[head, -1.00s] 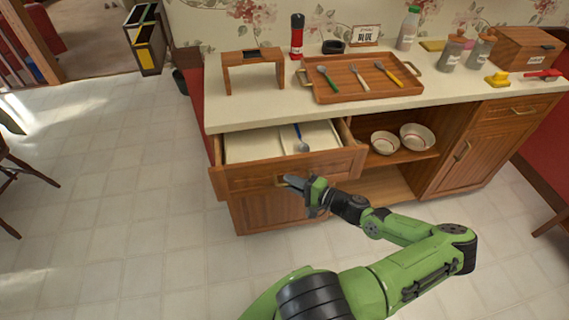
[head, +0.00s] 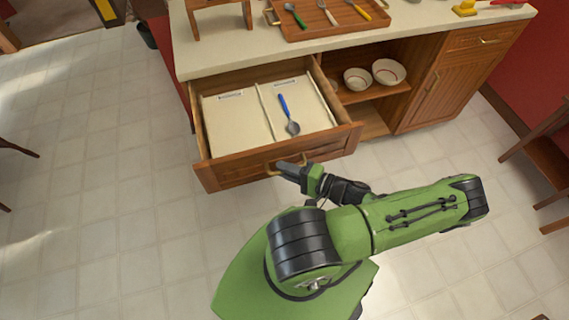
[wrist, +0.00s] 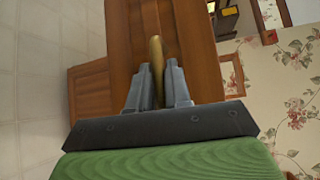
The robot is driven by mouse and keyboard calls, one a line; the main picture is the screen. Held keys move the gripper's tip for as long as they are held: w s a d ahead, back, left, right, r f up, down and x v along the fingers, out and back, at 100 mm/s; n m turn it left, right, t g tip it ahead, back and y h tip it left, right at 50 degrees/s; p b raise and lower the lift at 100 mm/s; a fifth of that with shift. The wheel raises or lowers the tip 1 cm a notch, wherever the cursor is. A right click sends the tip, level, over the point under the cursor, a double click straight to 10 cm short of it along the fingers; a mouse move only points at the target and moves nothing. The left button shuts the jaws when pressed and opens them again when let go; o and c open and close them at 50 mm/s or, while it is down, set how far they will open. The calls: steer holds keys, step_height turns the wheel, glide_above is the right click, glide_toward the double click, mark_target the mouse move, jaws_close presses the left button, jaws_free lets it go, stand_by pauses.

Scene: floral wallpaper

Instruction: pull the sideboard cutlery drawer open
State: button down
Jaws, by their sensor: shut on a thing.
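The cutlery drawer (head: 228,176) of the wooden sideboard is pulled well out. Inside, a divider splits its pale floor into two labelled compartments, and a blue-handled spoon (head: 287,114) lies in the right one. My gripper (head: 290,170) is at the drawer front, shut on the brass drawer handle (wrist: 156,62). In the wrist view my gripper's two fingers (wrist: 159,84) close around the handle, with the wooden drawer front behind it. Part of the handle is hidden by the fingers.
On the counter (head: 215,60) stand a tray (head: 330,30) with several utensils and a small wooden stand (head: 222,8). Bowls (head: 389,72) sit on the open shelf right of the drawer.

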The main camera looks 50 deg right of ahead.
stand_by(0.3)
steer(key=c, duration=1.2)
jaws_free()
steer(key=v, duration=1.5)
steer(key=shift+s+p, duration=0.35)
steer(key=shift+s, duration=0.05)
